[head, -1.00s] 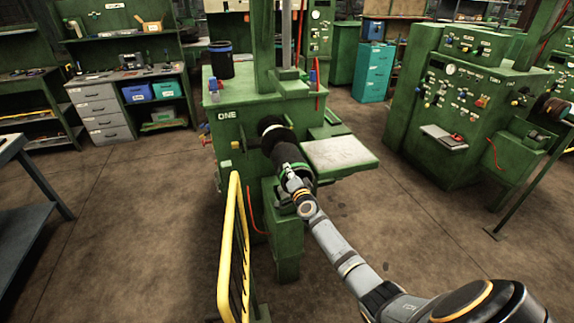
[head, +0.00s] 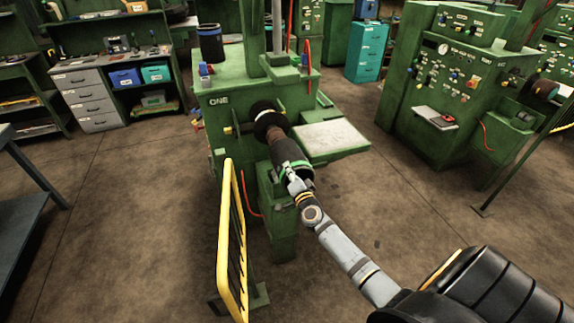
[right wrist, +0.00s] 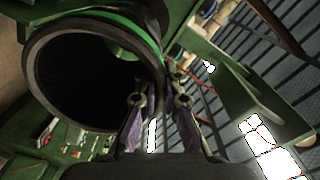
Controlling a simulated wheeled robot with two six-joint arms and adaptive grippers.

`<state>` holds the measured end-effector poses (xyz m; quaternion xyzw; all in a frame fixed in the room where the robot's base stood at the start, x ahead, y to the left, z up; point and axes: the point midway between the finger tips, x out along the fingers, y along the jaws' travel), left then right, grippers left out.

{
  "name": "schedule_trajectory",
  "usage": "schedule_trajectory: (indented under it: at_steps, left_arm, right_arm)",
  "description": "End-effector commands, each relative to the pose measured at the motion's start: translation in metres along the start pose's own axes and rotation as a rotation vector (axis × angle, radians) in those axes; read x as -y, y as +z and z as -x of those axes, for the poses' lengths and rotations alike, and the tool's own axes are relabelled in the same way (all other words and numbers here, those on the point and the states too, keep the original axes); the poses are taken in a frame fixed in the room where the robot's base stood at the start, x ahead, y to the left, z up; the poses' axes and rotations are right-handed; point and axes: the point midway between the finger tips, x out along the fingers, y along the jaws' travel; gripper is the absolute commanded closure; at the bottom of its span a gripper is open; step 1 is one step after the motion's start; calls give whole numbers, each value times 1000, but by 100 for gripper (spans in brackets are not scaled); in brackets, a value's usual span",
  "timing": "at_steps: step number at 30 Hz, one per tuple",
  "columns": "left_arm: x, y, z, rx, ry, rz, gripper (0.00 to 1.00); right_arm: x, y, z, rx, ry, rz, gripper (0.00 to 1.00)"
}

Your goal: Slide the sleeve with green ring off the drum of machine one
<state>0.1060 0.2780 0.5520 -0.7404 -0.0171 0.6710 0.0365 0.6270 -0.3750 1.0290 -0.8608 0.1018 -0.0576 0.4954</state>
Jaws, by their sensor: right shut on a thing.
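The black sleeve (head: 287,151) with a green ring (head: 304,174) near its front end sits around the drum (head: 275,133) of machine one (head: 235,112). A brown stretch of drum is bare between the sleeve and the black flange (head: 264,112). My right gripper (head: 291,178) is shut on the sleeve's front end, by the green ring. In the right wrist view the sleeve's open round mouth (right wrist: 38,75) faces the camera, and the gripper (right wrist: 163,85) is at its rim. The inside of the sleeve is mostly dark. My left gripper is not in view.
A yellow guard rail (head: 226,225) stands in front, left of the drum. A pale-topped green side table (head: 325,138) juts out right of the drum. A second green machine (head: 440,85) stands at the right. The floor (head: 130,235) in front is open.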

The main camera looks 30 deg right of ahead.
Motion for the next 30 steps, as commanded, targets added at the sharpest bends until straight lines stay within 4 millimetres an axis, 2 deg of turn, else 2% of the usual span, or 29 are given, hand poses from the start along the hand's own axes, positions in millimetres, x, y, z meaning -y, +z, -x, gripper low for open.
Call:
schedule_trajectory:
  at_steps: [30]
  left_arm:
    - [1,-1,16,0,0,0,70]
  right_arm:
    - [3,-1,84,-2,-4,3,100]
